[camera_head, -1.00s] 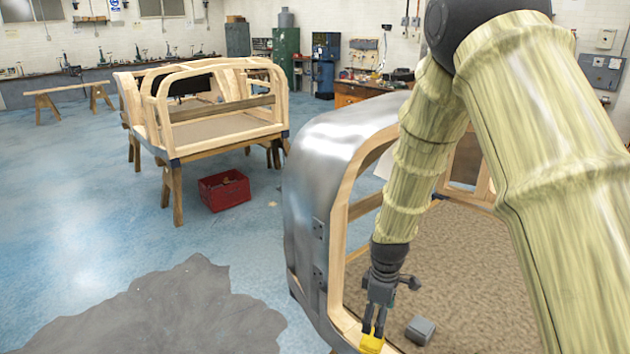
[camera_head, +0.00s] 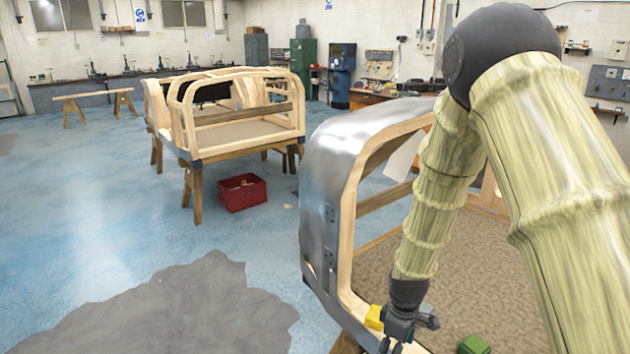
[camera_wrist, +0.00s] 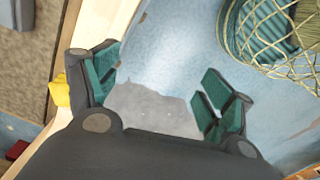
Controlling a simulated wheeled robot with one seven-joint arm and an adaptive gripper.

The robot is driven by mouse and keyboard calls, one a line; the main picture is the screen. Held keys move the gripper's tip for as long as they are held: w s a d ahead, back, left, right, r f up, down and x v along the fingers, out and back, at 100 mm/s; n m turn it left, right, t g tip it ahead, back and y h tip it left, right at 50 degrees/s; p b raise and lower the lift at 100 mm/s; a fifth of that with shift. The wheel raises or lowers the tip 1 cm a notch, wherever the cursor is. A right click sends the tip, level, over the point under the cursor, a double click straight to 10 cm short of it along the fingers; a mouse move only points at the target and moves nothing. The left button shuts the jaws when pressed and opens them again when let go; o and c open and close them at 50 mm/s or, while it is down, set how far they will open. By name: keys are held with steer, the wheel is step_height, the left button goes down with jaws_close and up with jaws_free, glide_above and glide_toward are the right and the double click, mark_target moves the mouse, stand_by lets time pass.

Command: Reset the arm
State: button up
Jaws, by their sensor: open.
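My gripper (camera_head: 397,342) hangs low at the front left of the near wooden bodyframe (camera_head: 347,235), at the bottom edge of the head view. In the wrist view its two green-padded fingers (camera_wrist: 163,92) stand well apart, with nothing between them but floor further off. A yellow block (camera_head: 374,317) sits on the wooden edge, close beside the gripper. It also shows in the wrist view (camera_wrist: 60,92), just left of a finger. The fingertips are hard to make out in the head view.
A green block (camera_head: 473,345) lies on the brown floor of the bodyframe, right of the gripper. A wire basket (camera_wrist: 278,45) with green contents shows in the wrist view. A second bodyframe (camera_head: 225,150) and a red crate (camera_head: 242,193) stand behind. Blue floor at left is open.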

steer(key=s+d+f+m, duration=0.2)
steer(key=s+f+m, duration=0.3)
steer(key=s+f, duration=0.95)
steer(key=s+f+m, duration=0.3)
steer(key=s, duration=0.6)
steer(key=s+f+m, duration=0.2)
steer(key=s+m, duration=0.1)
steer(key=s, duration=0.7)
steer(key=shift+s+d+f, duration=0.3)
steer(key=shift+f, duration=0.1)
steer(key=shift+c, duration=0.4)
